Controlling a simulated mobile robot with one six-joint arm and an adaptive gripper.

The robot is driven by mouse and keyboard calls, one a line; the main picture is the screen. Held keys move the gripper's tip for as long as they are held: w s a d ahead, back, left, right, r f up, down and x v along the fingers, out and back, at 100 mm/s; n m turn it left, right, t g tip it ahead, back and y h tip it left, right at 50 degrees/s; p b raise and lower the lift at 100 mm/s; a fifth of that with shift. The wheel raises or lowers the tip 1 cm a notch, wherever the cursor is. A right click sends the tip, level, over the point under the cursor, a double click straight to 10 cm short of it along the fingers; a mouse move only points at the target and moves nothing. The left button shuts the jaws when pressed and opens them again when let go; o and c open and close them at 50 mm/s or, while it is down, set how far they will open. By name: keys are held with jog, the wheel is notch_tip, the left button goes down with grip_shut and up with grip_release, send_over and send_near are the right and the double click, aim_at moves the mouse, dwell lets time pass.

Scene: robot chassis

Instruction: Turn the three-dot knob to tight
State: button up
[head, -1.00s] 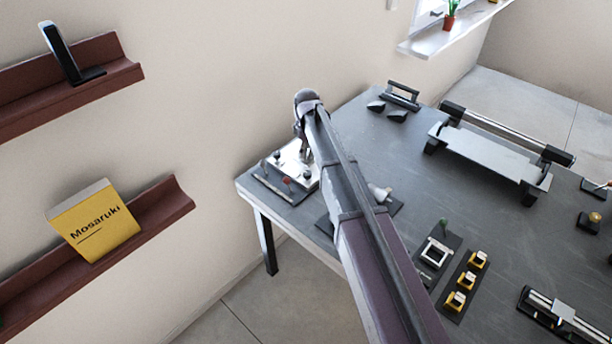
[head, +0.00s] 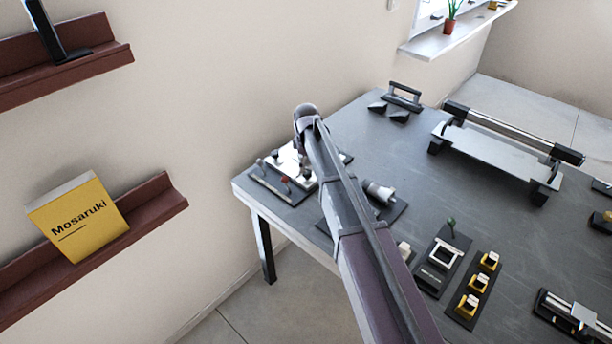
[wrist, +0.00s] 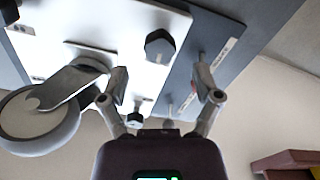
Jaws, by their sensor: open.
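A white plate (wrist: 110,30) with dark faceted knobs fills much of the wrist view. One knob (wrist: 160,46) lies between and beyond my fingertips; a second knob (wrist: 135,117) is lower, near my left finger. I cannot make out dots on either, so I cannot tell which is the three-dot knob. My gripper (wrist: 166,88) is open with nothing between its fingers. In the head view the white plate (head: 287,158) sits at the table's near left corner, partly behind my arm. My fingers are hidden there.
A caster wheel (wrist: 40,120) on the plate is close to my left finger. A dark board with levers (wrist: 205,50) lies beside the plate; it also shows in the head view (head: 265,185). A grey cylinder fixture (head: 380,192) and yellow switches (head: 479,283) stand right of my arm.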

aim_at(307, 174)
jog(key=shift+f+b, duration=1.35)
jog(key=shift+f, duration=0.3)
grip_shut()
